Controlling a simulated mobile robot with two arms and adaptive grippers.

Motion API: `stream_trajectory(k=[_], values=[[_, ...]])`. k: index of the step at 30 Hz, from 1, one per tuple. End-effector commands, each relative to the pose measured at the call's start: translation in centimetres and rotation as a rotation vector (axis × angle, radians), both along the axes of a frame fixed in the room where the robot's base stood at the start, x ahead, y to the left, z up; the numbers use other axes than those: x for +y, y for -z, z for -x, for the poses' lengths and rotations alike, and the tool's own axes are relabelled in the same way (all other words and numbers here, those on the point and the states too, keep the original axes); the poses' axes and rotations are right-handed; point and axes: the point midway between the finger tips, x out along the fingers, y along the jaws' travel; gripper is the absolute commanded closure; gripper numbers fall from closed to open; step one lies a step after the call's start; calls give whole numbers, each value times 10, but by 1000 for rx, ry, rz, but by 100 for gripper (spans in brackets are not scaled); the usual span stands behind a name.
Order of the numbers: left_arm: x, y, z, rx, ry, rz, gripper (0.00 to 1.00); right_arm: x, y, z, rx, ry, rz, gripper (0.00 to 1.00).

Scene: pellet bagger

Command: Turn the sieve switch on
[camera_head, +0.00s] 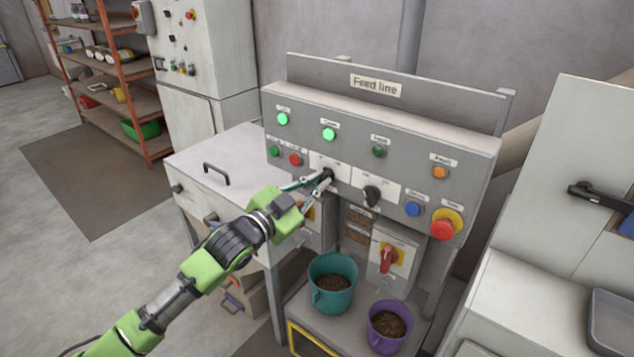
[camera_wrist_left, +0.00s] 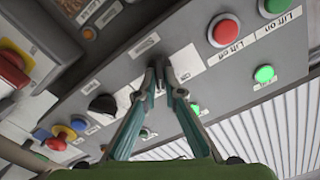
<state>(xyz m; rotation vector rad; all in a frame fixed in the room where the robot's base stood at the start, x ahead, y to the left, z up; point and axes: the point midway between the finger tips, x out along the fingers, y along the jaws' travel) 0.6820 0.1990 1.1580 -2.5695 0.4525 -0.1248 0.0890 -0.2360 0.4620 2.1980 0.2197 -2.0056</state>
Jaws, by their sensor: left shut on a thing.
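The grey Feed line panel (camera_head: 400,120) carries two black rotary switches. My left gripper (camera_head: 326,178) is shut on the left black switch (camera_head: 329,173), and its fingertips also meet at the panel in the left wrist view (camera_wrist_left: 160,75). The fingers mostly hide this switch. The other black switch (camera_head: 372,195) stands to its right on a white plate, clear of the fingers; it also shows in the left wrist view (camera_wrist_left: 103,104). The labels at both switches are too small to read, so I cannot tell which is the sieve switch. My right gripper is out of view.
Two green lamps (camera_head: 282,119) (camera_head: 328,134) are lit. Red and green lift buttons (camera_wrist_left: 223,30) sit near my fingers. A red stop button (camera_head: 442,229), a red rotary handle (camera_head: 387,258), a teal bucket (camera_head: 332,283) and a purple bucket (camera_head: 389,325) are lower.

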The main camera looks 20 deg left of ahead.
Motion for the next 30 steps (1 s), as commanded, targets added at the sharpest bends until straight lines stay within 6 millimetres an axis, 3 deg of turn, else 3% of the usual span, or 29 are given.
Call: stream_trajectory(k=[8, 9, 10, 23, 30], values=[[0, 0, 0, -1, 0, -4, 100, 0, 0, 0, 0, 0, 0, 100], [0, 0, 0, -1, 0, -4, 81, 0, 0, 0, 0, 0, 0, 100], [0, 0, 0, 0, -1, -3, 74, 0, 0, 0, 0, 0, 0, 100], [2, 1, 5, 1, -1, -2, 74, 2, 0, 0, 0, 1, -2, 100], [15, 2, 39, 4, 0, -3, 74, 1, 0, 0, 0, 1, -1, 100]])
